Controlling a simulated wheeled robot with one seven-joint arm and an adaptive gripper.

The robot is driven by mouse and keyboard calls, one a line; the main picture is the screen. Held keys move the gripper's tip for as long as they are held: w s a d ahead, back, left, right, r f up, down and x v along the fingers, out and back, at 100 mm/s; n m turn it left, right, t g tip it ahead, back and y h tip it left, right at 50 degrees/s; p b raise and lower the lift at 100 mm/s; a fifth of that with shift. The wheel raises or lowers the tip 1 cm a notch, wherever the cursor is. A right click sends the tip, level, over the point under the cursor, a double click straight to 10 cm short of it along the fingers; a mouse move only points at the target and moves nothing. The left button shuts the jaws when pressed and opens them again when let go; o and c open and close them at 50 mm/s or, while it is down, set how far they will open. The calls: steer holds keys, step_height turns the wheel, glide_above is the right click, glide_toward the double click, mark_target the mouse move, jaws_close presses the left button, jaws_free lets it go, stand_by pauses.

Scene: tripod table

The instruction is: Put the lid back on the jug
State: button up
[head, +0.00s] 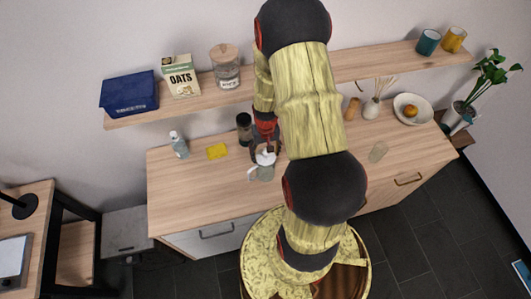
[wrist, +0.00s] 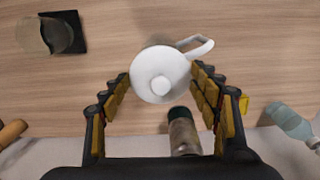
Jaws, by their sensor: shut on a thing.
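The white round lid (wrist: 160,76) with a small knob lies between my fingers in the wrist view. My gripper (wrist: 160,80) is shut on it. The lid also shows in the head view (head: 266,157), right above the jug (head: 264,173). The jug is greyish and translucent, stands upright on the counter, and has a white handle on its left in the head view. In the wrist view the handle (wrist: 200,46) points to the upper right. The lid hides the jug's mouth, so I cannot tell whether it is seated or slightly above the rim.
A dark bottle (head: 244,128) stands just behind the jug. A yellow sponge (head: 216,151) and a clear bottle (head: 179,146) are to the left. A glass (head: 378,152) stands to the right. A shelf (head: 205,101) runs above the counter (head: 190,196), whose front left is clear.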

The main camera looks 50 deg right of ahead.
steer(key=o, duration=1)
steer(key=shift+o, duration=0.2)
steer(key=o, duration=0.4)
steer(key=shift+r+p, duration=2.25)
steer(key=shift+r, duration=1.25)
steer(key=c, duration=0.3)
steer(key=c, duration=2.3)
